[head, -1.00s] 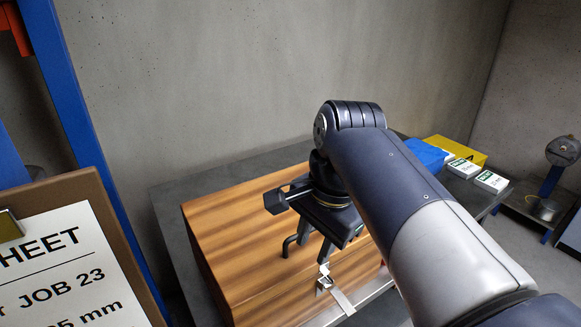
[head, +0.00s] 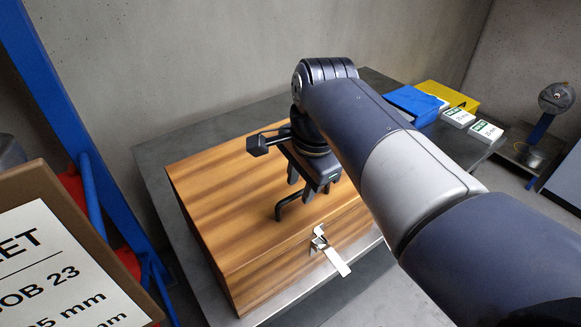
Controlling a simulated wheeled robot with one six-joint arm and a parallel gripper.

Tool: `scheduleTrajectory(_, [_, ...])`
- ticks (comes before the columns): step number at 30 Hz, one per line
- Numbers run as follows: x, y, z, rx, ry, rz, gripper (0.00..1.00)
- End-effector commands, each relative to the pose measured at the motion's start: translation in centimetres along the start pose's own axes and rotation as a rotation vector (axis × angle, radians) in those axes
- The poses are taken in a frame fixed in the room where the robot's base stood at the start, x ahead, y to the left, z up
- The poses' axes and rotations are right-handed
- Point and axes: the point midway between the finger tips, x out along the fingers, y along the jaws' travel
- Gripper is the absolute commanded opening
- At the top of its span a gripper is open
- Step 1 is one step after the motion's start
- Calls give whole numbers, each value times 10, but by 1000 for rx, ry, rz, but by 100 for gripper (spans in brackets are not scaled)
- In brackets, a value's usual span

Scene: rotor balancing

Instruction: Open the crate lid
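The wooden crate (head: 215,220) stands on a dark table, and its lid (head: 225,178) lies flat on top, closed. A dark bent handle (head: 290,206) rises from the lid near its front edge. A metal latch (head: 330,252) is on the crate's front, with its strap sticking outward. My gripper (head: 308,190) points down over the lid, just behind and above the handle. Its fingers are apart, with no object seen between them. Part of the handle's right end is close to the fingers, and I cannot tell whether they touch. My arm hides the lid's right rear part.
The dark table (head: 152,160) has free room left of and behind the crate. Blue (head: 414,104) and yellow (head: 447,96) boxes and small white-green boxes (head: 458,118) sit at the right rear. A clipboard sheet (head: 55,275) fills the lower left, near a blue post (head: 75,120).

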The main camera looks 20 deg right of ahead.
Motion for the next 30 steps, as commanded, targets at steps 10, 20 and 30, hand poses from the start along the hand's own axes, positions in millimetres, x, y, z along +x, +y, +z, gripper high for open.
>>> scheduleTrajectory(10, [9,0,0,0,0,0,33])
scheduleTrajectory(20, [9,0,0,0,0,0,10])
scheduleTrajectory(30, [9,0,0,0,0,0,0])
